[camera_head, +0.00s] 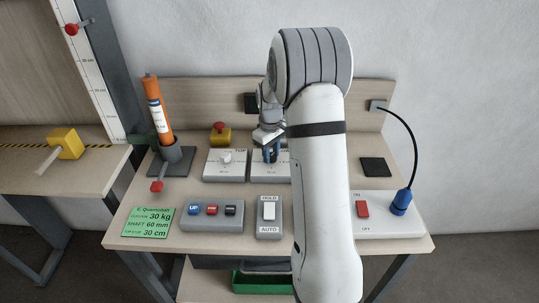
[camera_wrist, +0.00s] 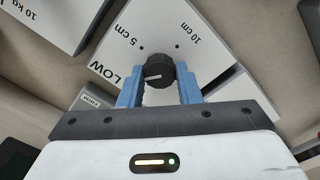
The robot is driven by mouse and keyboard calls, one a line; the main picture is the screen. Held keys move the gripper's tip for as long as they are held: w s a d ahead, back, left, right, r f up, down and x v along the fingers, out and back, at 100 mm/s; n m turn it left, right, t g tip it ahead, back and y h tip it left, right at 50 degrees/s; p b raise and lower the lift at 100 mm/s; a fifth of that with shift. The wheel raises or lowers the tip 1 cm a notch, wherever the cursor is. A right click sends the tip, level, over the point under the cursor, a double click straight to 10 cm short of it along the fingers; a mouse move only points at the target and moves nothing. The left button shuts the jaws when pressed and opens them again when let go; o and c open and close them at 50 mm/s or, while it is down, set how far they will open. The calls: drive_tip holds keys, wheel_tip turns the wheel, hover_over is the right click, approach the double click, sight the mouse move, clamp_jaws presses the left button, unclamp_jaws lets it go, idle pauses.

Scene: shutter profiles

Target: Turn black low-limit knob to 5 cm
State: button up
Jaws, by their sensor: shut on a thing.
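The black low-limit knob (camera_wrist: 160,72) sits on a white panel (camera_wrist: 215,52) marked LOW. My gripper (camera_wrist: 160,68) is shut on it, with one blue finger on each side. The knob's white mark points left in the wrist view, towards the left finger. The 5 cm label and its dot lie up and left of the knob, the 10 cm label and its dot up and right. The mark is not in line with either visible dot. In the head view my gripper (camera_head: 270,153) is over the LOW panel (camera_head: 284,171), and my arm hides its right part.
The TOP panel (camera_head: 226,173) with a white knob is just left. A red mushroom button (camera_head: 220,127) is behind it. In front are a button box (camera_head: 212,216) and a HOLD/AUTO switch (camera_head: 269,216). An orange cylinder (camera_head: 158,118) stands in a holder at left.

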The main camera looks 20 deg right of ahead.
sight(271, 155)
drive_tip(key=m+b, duration=0.1)
drive_tip(key=m, duration=0.4)
drive_tip(key=shift+w, duration=0.15)
drive_tip(key=m+b, duration=0.1)
drive_tip(key=m, duration=0.4)
drive_tip(key=shift+r+m, duration=0.1)
drive_tip(key=shift+m, duration=0.3)
drive_tip(key=o, duration=1)
drive_tip(key=shift+c, duration=0.2)
wheel_tip(271, 155, up, 7)
drive_tip(key=shift+r, duration=0.35)
